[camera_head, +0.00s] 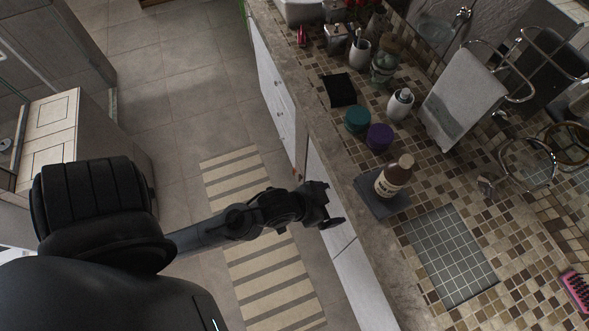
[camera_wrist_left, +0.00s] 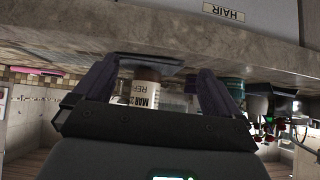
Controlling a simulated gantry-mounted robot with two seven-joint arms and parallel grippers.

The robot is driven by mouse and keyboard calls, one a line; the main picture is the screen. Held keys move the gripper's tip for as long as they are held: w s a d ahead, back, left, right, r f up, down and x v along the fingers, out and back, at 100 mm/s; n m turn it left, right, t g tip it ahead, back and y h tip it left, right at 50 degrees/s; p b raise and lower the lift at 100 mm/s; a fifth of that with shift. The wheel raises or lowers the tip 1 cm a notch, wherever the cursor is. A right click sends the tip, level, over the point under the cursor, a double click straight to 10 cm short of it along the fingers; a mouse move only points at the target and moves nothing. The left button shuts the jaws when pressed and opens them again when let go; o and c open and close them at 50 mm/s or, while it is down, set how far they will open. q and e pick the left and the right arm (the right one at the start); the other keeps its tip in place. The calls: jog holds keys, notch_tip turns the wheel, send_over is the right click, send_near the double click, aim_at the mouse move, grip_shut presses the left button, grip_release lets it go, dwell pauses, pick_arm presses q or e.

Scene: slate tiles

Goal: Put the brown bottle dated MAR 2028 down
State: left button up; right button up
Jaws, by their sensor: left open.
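The brown bottle (camera_head: 397,173) has a pale label and stands upright on a dark slate block (camera_head: 374,206) on the tiled counter. In the left wrist view the picture is upside down; the bottle (camera_wrist_left: 146,97) shows between the fingers, with "MAR" and "REF" readable and the rest of the date partly hidden. My left gripper (camera_head: 331,206) is open and empty, off the counter's front edge, facing the bottle with a gap between them. Its fingers also show in the left wrist view (camera_wrist_left: 158,75). My right gripper is not in view.
A teal jar (camera_head: 357,120), a purple jar (camera_head: 380,137) and a white pump bottle (camera_head: 399,104) stand beyond the bottle. A grey grid-tiled panel (camera_head: 449,255) lies bare on the near side. A pink brush (camera_head: 577,291) lies far right. A drawer label reads "HAIR" (camera_wrist_left: 223,12).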

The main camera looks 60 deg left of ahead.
pick_arm(q)
jog(key=s+a+f+g+y, duration=0.1)
jog(key=s+a+g, duration=0.1)
jog(key=s+g, duration=0.3)
jog(key=s, duration=0.4)
jog(key=shift+s+f+g, duration=0.15)
jog(key=shift+s+g, duration=0.05)
jog(key=shift+g, duration=0.1)
notch_tip(320, 180, up, 26)
jog(key=p, duration=2.6)
